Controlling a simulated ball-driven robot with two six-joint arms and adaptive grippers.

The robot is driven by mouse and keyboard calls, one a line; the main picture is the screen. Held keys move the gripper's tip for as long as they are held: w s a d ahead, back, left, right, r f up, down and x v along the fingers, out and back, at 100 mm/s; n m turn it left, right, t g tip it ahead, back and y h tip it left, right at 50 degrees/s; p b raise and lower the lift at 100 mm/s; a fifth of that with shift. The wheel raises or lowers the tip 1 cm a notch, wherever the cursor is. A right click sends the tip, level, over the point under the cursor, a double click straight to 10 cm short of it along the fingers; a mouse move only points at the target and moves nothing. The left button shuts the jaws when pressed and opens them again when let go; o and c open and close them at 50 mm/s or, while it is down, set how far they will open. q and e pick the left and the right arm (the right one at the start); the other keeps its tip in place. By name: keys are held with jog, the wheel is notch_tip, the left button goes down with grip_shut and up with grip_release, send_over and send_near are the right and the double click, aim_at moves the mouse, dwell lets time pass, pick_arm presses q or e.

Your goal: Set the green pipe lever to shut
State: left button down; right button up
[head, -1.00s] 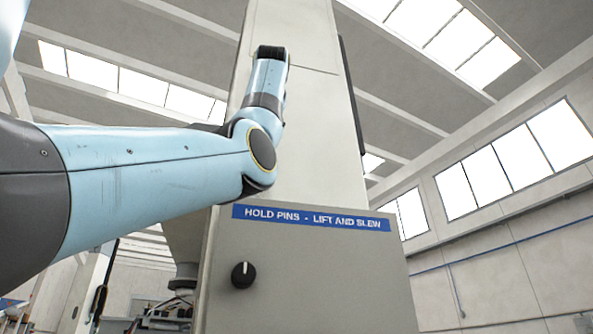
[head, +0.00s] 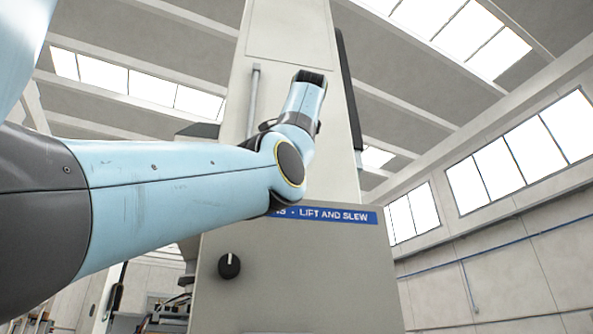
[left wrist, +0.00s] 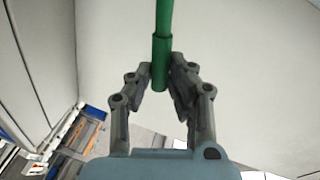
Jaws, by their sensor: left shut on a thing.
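The green pipe lever (left wrist: 162,45) shows in the left wrist view as a green rod with a thicker sleeve at its lower end. It runs up out of the top of that picture, so its pivot is hidden. My left gripper (left wrist: 163,80) has its two fingertips closed on either side of the sleeve, holding it near its end. In the head view neither the lever nor my left gripper can be seen; only my left arm shows, in front of the column. My right gripper is in neither view.
A tall grey column (head: 285,40) stands ahead, with a grey vertical bar (head: 254,95) on its face. Below is a cabinet (head: 310,270) with a black knob (head: 229,266) and a blue label (head: 335,215), partly covered by my arm. Space right of the column looks open.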

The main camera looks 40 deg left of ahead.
pick_arm(q)
jog(key=f+m, duration=0.1)
jog(key=f+m+b, duration=0.1)
jog(key=f, duration=0.1)
jog(key=f+m+g+b, duration=0.1)
jog(key=shift+w+d+f, duration=0.1)
jog(key=shift+w+f, duration=0.1)
jog(key=shift+w, duration=0.05)
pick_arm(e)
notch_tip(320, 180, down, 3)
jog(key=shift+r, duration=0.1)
pick_arm(q)
jog(key=shift+f+y, duration=0.1)
jog(key=shift+y, duration=0.2)
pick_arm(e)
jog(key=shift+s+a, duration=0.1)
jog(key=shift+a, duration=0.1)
pick_arm(q)
jog(key=c, duration=1.7)
grip_release()
jog(key=o, duration=0.5)
jog(key=shift+s, duration=0.15)
jog(key=v, duration=1.2)
jog(key=shift+s, duration=0.2)
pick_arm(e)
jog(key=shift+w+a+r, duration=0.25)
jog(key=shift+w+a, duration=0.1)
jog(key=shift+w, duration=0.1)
